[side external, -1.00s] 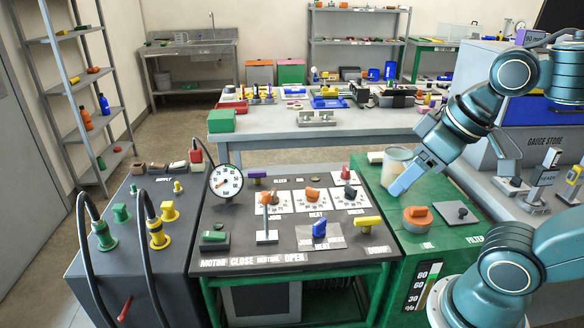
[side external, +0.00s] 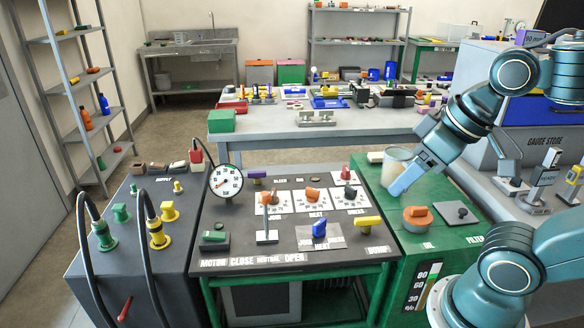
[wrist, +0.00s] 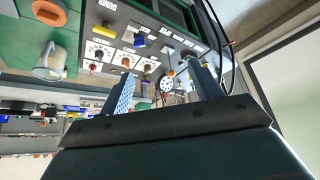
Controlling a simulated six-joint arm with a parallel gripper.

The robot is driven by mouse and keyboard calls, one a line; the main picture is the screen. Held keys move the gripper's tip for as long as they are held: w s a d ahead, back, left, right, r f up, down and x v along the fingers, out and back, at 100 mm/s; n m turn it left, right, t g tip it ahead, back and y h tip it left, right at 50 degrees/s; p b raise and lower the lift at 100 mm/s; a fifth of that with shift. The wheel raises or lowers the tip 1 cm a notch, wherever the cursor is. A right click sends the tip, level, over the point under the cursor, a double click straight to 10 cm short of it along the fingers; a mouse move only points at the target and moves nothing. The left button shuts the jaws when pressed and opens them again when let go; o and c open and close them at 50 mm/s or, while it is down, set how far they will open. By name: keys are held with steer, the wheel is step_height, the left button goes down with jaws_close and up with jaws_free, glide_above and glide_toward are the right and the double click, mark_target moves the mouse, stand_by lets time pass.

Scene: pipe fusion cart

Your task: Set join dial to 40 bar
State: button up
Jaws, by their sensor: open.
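The control panel (side external: 284,181) carries three white dial plates in a row: a left one (side external: 268,209), a middle one with an orange knob (side external: 312,194) and a right one with a dark knob (side external: 350,191). Their lettering is too small to tell which is the join dial or where each points. A blue knob (side external: 320,228) sits on a grey plate in front of them. A round white gauge (side external: 226,181) stands at the panel's left edge; its reading is unclear. My gripper (side external: 398,188) is open and empty, above the green cabinet, right of the dials; its fingers (wrist: 162,86) show in the wrist view.
A clear cup (side external: 397,163) stands on the green cabinet (side external: 440,232) close to my fingers, with an orange cap (side external: 418,214) in front. On the panel stand an upright lever (side external: 267,225) and a yellow handle (side external: 368,222). Black hoses (side external: 147,270) arch at the left.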

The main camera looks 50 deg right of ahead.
steer(key=w+d+r+n+g, duration=0.1)
steer(key=w+r, duration=0.4)
steer(key=w, duration=0.6)
steer(key=n+g, duration=0.5)
glide_above(273, 192)
step_height(273, 192, down, 20)
steer(key=shift+w+d+f, duration=0.1)
steer(key=shift+f, duration=0.1)
step_height(273, 192, down, 14)
steer(key=shift+r, duration=0.1)
steer(key=shift+c, duration=0.4)
